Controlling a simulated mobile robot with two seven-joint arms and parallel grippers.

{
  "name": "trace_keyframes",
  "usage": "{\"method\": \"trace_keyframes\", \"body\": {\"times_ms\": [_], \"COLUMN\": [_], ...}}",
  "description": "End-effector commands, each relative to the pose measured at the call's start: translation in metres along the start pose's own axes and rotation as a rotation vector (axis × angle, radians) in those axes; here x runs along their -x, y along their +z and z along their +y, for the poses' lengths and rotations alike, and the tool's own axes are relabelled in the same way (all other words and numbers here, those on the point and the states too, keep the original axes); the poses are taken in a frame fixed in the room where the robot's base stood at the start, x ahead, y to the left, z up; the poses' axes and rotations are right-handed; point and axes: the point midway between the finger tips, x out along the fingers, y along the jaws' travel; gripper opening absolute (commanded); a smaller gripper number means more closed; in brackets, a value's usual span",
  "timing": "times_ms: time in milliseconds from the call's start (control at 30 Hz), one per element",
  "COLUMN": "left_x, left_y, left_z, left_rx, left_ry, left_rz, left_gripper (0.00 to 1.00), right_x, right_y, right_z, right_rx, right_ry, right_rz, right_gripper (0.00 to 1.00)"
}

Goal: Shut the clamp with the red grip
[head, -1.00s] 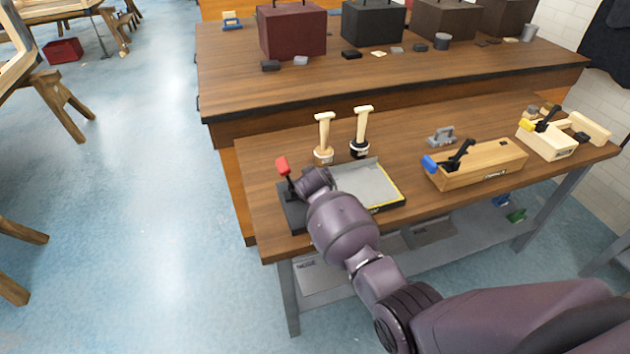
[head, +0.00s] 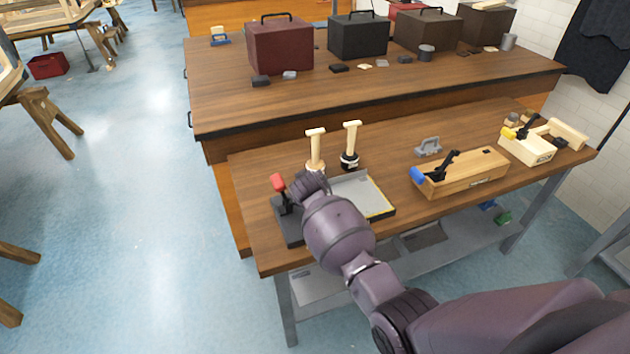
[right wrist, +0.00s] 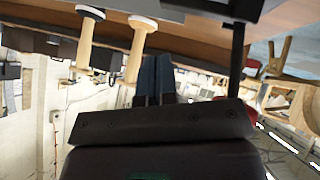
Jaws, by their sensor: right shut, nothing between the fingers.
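The clamp's red grip (head: 277,182) tops a black lever (head: 283,204) that stands nearly upright. The lever rises from a dark base (head: 290,234) at the left front of the near bench. My right arm reaches over the base, its wrist just right of the lever. The wrist hides the gripper in the head view. In the right wrist view my right gripper (right wrist: 155,78) is shut and empty. The lever (right wrist: 237,62) stands beside it there, with a bit of the red grip (right wrist: 250,114) showing behind the gripper body. I cannot tell whether they touch. My left gripper is out of view.
Two pale-handled tools (head: 315,150) (head: 351,146) stand just behind the clamp. A grey tray-like plate (head: 357,188) lies right of my wrist. A wooden block with a blue-grip clamp (head: 418,175) and a yellow-grip clamp (head: 508,133) stand farther right.

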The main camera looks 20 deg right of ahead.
Motion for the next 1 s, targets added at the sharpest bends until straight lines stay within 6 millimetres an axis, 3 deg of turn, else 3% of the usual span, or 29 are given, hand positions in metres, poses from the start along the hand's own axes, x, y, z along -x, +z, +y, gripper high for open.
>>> {"method": "trace_keyframes", "body": {"times_ms": [600,1000], "left_x": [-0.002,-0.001], "left_y": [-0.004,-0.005], "left_z": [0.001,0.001], "left_rx": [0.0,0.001], "left_ry": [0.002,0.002], "left_rz": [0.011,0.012], "left_gripper": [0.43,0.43], "right_x": [0.07,0.085], "right_y": [0.003,0.003], "right_z": [0.017,0.021], "right_rx": [-0.001,-0.001], "right_ry": [-0.002,-0.002], "right_rz": [0.002,0.003], "right_gripper": [0.0,0.0]}}
